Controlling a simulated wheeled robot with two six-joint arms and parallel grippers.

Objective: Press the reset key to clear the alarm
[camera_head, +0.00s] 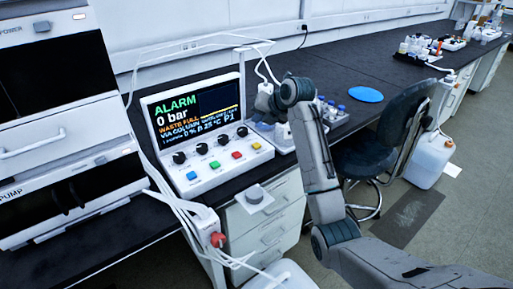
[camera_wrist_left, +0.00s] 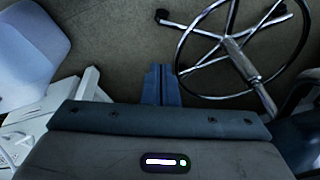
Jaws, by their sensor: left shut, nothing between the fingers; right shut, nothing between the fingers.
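The control box (camera_head: 205,178) stands on the dark bench, tilted toward me. Its screen (camera_head: 193,112) reads ALARM, 0 bar and WASTE FULL. My left gripper (camera_wrist_left: 162,85) is shut and empty above the floor.
A stacked pump unit (camera_head: 70,175) stands at the left. White cables and tubes hang beside the box. Vial trays (camera_head: 330,115) and a blue disc (camera_head: 366,94) lie on the bench. A dark chair (camera_head: 385,140) stands at the bench's front, its base (camera_wrist_left: 235,50) near my left gripper.

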